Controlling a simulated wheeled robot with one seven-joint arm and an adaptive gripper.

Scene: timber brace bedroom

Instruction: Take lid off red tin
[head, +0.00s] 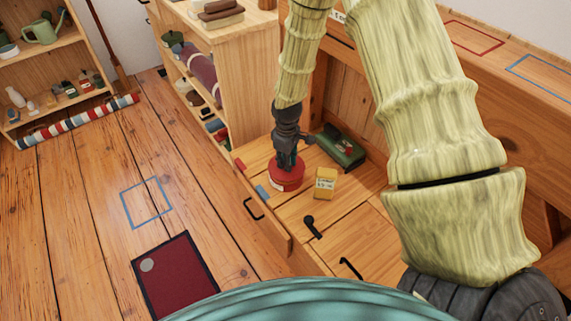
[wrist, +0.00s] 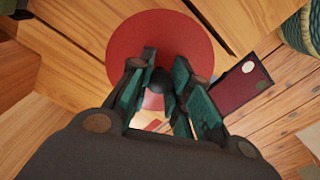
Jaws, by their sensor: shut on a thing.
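The red tin (head: 286,179) stands upright on the light wooden surface in the head view, with a pale label on its side. Its round red lid (wrist: 160,38) fills the upper middle of the wrist view, with a dark knob at its centre. My gripper (head: 287,163) points down onto the tin from above. In the wrist view my gripper (wrist: 160,95) has its teal-padded fingers shut on the knob of the lid. The lid appears seated on the tin; I cannot see a gap between them.
A yellow box (head: 325,183) stands just right of the tin. A dark green object (head: 340,146) lies behind it, and a black object (head: 312,227) lies in front. A shelf unit (head: 245,75) rises behind on the left. The floor inside the blue outline (head: 146,203) is clear.

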